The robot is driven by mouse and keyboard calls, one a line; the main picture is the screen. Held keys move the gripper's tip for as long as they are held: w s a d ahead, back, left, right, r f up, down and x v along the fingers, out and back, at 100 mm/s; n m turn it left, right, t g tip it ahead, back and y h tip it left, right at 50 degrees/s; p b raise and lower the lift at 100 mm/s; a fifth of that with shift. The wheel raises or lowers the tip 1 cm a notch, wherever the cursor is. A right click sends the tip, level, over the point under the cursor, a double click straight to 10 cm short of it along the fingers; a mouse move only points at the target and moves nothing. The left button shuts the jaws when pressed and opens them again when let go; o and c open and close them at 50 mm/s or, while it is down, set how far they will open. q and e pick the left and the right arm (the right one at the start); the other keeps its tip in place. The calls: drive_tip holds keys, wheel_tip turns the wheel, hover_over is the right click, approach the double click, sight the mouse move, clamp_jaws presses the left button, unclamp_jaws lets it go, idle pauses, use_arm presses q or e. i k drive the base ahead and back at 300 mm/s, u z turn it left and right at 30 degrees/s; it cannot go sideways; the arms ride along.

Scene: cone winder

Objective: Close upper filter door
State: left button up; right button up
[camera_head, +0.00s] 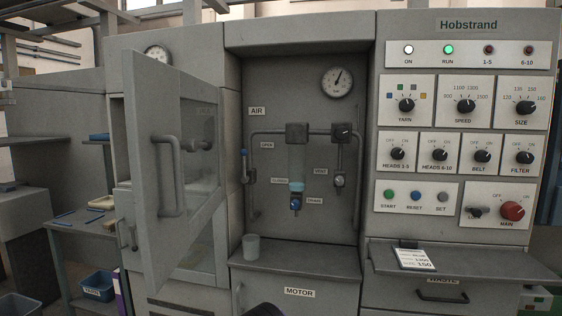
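The upper filter door (157,90) stands swung open on the left of the machine, jutting out toward me. It is a grey framed panel with a window and a long vertical bar handle (169,178) on its face. Behind its left edge, part of the opening (118,135) shows; most of the inside is hidden by the door. A lower door with a small handle (132,236) is partly covered by the upper door. Neither of my grippers is in view. A dark rounded shape shows at the bottom edge, too little of it to identify.
Right of the door is an air recess with pipes, a gauge (337,82) and a cup (252,246) on its ledge (300,262). Farther right is the control panel (455,112) with a shelf (500,258) holding a card. A bench (72,222) and blue bin (98,285) stand left.

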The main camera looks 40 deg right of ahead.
sight(153, 89)
drive_tip(key=z, duration=0.9)
drive_tip(key=i, duration=1)
